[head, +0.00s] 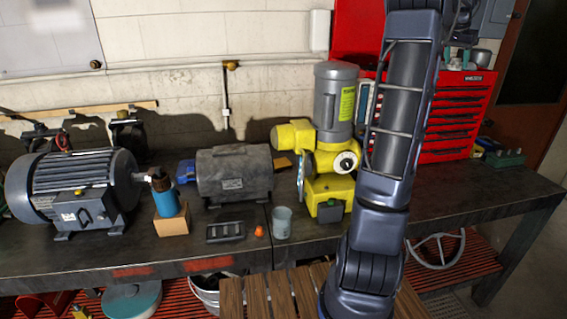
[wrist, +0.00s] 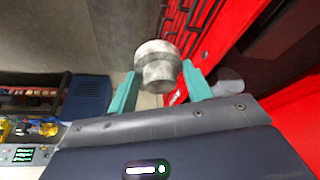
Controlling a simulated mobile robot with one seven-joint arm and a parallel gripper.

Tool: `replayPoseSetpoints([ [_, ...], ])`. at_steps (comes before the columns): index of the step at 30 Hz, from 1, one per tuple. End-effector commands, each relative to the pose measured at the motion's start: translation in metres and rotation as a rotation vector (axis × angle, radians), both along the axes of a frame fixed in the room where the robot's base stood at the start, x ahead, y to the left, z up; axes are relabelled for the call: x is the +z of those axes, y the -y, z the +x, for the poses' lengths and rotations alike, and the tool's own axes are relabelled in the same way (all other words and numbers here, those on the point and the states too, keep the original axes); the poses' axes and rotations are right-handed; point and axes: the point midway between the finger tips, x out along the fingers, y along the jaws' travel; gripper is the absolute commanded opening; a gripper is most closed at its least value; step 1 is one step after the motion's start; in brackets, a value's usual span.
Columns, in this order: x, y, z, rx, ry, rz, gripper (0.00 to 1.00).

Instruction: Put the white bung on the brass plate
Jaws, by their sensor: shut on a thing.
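My gripper (wrist: 160,72) has its teal fingers shut on a pale grey-white, stepped round piece, the white bung (wrist: 158,55), in the wrist view. The bung sits between the fingertips, clear of any surface that I can make out. In the head view my arm rises on the right and its end is at the top right, in front of the red tool chest (head: 455,110), largely hidden by my own links. I cannot clearly pick out the brass plate in either view.
The dark bench (head: 420,205) carries a grey-blue motor (head: 75,185), a dark grey motor (head: 235,175) and a yellow-and-grey motor (head: 335,110). A blue bottle (head: 166,203) on a box, a grey cup (head: 281,222) and an orange ball (head: 260,231) stand near its front edge.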

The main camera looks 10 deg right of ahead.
Motion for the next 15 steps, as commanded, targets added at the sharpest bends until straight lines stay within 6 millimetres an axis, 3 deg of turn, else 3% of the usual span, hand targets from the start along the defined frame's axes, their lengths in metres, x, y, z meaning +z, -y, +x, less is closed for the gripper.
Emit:
replayPoseSetpoints([
  [3, 0.000, -0.038, 0.041, 0.105, 0.001, 0.002, 0.16],
  [15, 0.000, -0.175, 0.148, 0.443, 0.000, 0.003, 0.16],
])
